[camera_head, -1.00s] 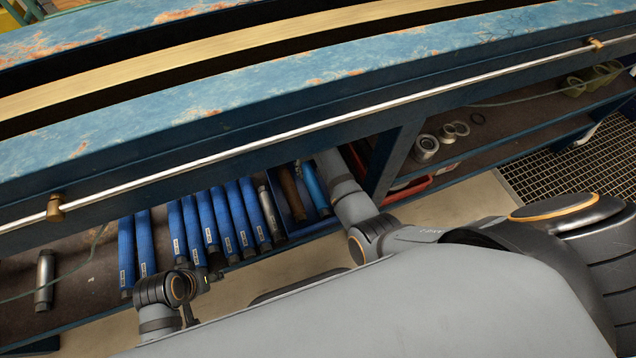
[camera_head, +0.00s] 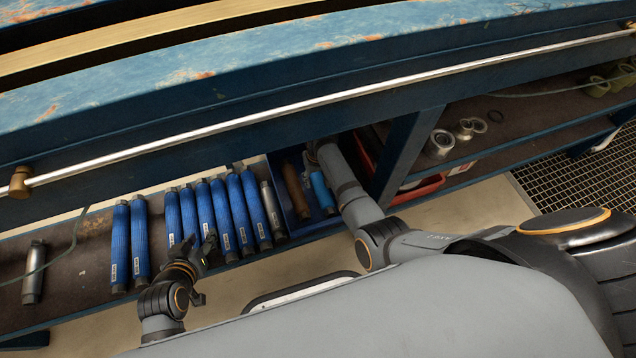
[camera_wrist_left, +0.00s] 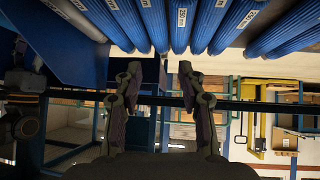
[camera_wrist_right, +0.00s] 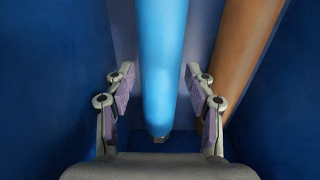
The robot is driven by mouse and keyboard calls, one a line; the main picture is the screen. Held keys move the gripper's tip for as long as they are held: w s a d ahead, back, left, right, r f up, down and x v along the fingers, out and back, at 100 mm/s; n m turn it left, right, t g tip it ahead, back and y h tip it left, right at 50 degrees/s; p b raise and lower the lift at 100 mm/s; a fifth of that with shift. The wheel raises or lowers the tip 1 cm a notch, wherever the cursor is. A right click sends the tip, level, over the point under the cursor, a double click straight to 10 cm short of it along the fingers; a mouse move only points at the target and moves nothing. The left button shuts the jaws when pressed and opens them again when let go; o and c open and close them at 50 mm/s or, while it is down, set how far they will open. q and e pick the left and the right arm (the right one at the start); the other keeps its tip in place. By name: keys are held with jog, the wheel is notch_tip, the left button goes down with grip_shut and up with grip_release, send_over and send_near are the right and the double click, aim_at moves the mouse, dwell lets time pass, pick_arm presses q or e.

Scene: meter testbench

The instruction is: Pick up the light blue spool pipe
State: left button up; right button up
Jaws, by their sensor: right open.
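The light blue spool pipe (camera_head: 321,190) lies in a blue bin (camera_head: 317,229) on the lower shelf, beside a brown pipe (camera_head: 295,190). My right gripper (camera_head: 318,150) reaches over the bin under the bench edge, and my arm partly covers the pipe in the head view. In the right wrist view my right gripper (camera_wrist_right: 159,76) is open, with the light blue pipe (camera_wrist_right: 163,65) running between its fingers; contact cannot be told. My left gripper (camera_head: 206,246) is open and empty in front of the dark blue pipes; the left wrist view also shows it (camera_wrist_left: 159,72).
Several dark blue pipes (camera_head: 188,212) and a grey pipe (camera_head: 272,208) lie left of the bin. The bench front beam (camera_head: 250,110) overhangs the shelf. A bench upright (camera_head: 400,155) and a red tray (camera_head: 420,188) stand right of the bin.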

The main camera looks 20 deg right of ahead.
jog(key=shift+f, duration=0.25)
pick_arm(q)
jog(key=shift+w+r+t, duration=0.5)
jog(key=shift+w+r, duration=0.35)
jog(key=shift+r, duration=0.05)
pick_arm(e)
jog(key=shift+r, duration=0.1)
grip_shut()
